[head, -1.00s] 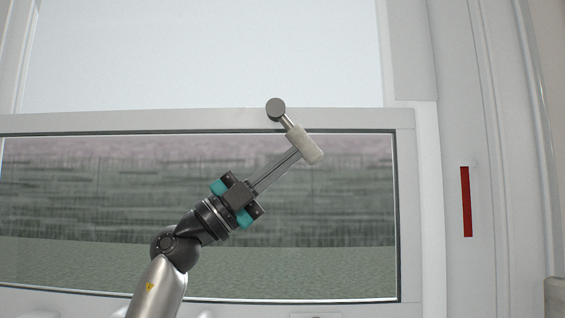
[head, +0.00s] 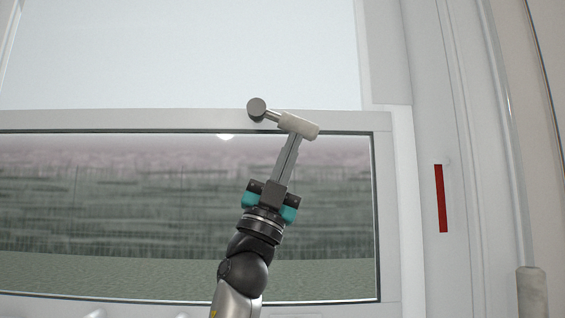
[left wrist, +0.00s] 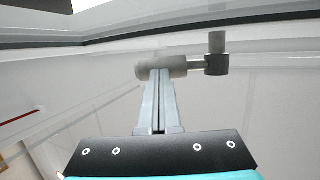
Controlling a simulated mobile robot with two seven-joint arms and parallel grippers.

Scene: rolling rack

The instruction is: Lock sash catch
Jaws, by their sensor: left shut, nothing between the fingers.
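The sash catch has a grey round pivot (head: 257,110) on the top rail of the lower sash. Its pale cylindrical handle (head: 302,126) points right and slightly down. My left gripper (head: 291,142) is shut with nothing between its fingers. Its fingertips are at the underside of the handle; I cannot tell for certain whether they touch. In the left wrist view the handle (left wrist: 160,67) lies across the fingertips, with the dark pivot (left wrist: 217,64) to its right. My right gripper is not in view.
The lower sash frame (head: 384,220) surrounds a pane with a grey-green view. A red strip (head: 440,198) is on the white frame at right. A pale cylinder (head: 532,292) stands at lower right. Space around the catch is clear.

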